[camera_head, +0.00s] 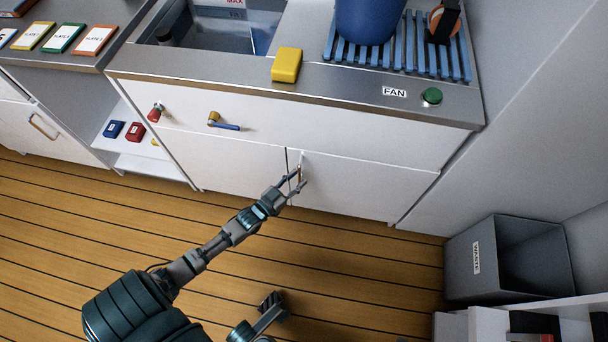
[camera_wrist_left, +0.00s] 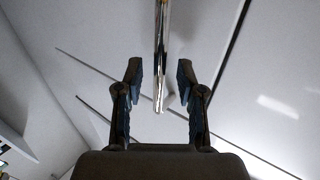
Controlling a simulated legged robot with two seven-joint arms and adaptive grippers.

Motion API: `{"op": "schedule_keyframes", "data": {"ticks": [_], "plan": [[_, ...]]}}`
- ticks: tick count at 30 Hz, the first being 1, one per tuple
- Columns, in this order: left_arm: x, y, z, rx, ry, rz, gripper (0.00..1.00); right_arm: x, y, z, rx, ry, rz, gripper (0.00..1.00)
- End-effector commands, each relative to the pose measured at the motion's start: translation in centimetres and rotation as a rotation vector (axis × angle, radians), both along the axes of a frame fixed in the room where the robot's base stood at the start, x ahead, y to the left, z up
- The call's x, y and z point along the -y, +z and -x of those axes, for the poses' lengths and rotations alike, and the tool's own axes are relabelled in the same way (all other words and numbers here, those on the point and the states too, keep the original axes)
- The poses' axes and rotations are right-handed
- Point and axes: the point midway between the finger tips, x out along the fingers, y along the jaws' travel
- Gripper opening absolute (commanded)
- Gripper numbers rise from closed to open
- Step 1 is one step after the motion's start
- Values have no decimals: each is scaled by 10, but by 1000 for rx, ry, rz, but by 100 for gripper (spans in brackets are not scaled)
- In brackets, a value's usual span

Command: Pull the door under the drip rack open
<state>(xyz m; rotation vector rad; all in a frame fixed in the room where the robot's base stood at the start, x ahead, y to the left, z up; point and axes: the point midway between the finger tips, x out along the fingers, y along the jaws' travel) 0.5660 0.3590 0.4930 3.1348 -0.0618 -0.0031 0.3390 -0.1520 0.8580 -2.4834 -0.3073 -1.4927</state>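The drip rack (camera_head: 400,57) is a set of blue slats on the counter at the top right. Below it is a white cabinet door (camera_head: 365,188), which looks shut. Its metal handle (camera_head: 302,168) is a slim upright bar near the door's left edge. My left gripper (camera_head: 297,183) is at this handle. In the left wrist view, the handle (camera_wrist_left: 160,60) comes down between the open fingers of the left gripper (camera_wrist_left: 159,82), with a gap on both sides.
A blue pot (camera_head: 368,18) stands on the rack. A yellow sponge (camera_head: 287,65) and a green FAN button (camera_head: 432,96) are on the counter. A grey bin (camera_head: 510,260) stands at the right. The wooden floor before the door is clear, apart from my own parts.

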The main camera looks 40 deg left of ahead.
Motion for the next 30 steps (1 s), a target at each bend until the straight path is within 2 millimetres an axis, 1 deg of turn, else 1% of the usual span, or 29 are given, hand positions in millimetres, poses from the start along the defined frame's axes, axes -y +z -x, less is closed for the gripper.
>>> {"op": "schedule_keyframes", "data": {"ticks": [1, 3, 6, 14, 15, 17, 18, 19, 26, 30], "plan": [[0, -3, -6, -3, 0, 0, 38, 0, -4, -2, -2, 0, 0, 0], [0, -2, -12, -1, 0, 1, 38, -1, -4, -4, 0, -1, 3, 0], [-1, -2, -17, 0, 0, 2, 38, -3, -4, -7, -2, 0, 4, 0], [-1, 0, -19, 1, 0, 2, 38, -4, -3, -8, -2, 0, 4, 0], [-1, 0, -19, 1, 0, 2, 33, -4, -3, -8, -2, 0, 4, 0], [-1, 0, -19, 1, 0, 2, 18, -4, -3, -8, -2, -1, 3, 0], [-1, 0, -19, 1, 0, 2, 8, -4, -3, -8, -2, 0, 3, 0], [-1, 0, -19, 1, 0, 2, 1, -4, -3, -8, -1, 0, 3, 0], [-1, 0, -19, 1, 1, 1, 0, -4, -3, -7, -1, 0, 3, 0], [1, 1, -17, 3, 6, 4, 0, -3, 0, -7, 5, -1, 2, 0]]}}
